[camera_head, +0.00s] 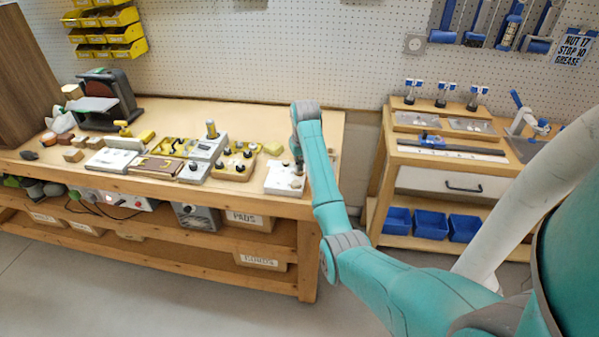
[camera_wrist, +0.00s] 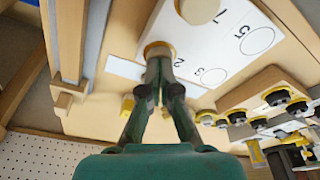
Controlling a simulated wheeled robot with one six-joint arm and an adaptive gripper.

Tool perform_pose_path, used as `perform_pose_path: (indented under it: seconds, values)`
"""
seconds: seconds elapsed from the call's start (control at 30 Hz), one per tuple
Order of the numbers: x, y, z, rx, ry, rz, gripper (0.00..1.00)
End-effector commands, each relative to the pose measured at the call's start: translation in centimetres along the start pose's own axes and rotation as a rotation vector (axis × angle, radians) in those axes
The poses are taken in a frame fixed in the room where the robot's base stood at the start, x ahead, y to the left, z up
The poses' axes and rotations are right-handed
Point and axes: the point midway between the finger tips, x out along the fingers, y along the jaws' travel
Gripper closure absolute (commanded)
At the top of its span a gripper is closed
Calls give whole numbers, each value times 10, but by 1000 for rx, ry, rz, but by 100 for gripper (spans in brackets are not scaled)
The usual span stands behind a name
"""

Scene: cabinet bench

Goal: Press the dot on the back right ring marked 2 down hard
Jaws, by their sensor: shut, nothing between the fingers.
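A white board with printed rings and numbers (camera_wrist: 205,42) lies on the bench. It also shows in the head view (camera_head: 280,181), near the bench's right end. My gripper (camera_wrist: 159,56) is shut and empty, its fingertips over the ring next to the mark 2. A tan round rim (camera_wrist: 153,46) shows at that spot, partly hidden behind the fingertips. I cannot tell whether the tips touch it, and the dot is hidden. A tan round peg (camera_wrist: 199,10) stands beside the mark 1. Two plain printed rings (camera_wrist: 257,40) are to the right.
Left of the board stand a wooden block with dark knobs (camera_head: 235,165) and a grey box with a knob (camera_head: 206,148). Further left is a sander (camera_head: 105,97). A second bench with blue bins (camera_head: 430,224) stands to the right, past a gap.

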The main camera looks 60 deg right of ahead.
Motion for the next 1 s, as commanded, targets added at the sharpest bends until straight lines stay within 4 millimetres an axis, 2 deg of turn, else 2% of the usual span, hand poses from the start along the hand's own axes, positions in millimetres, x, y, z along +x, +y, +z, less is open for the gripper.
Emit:
perform_pose_path:
  seconds: [0.13, 0.8, 1.0]
  values:
    - [-2, 0, 0, 0, -3, 0, 100]
    - [-49, 0, -10, 0, 1, 0, 100]
    - [-58, 0, -12, 0, -1, 0, 100]
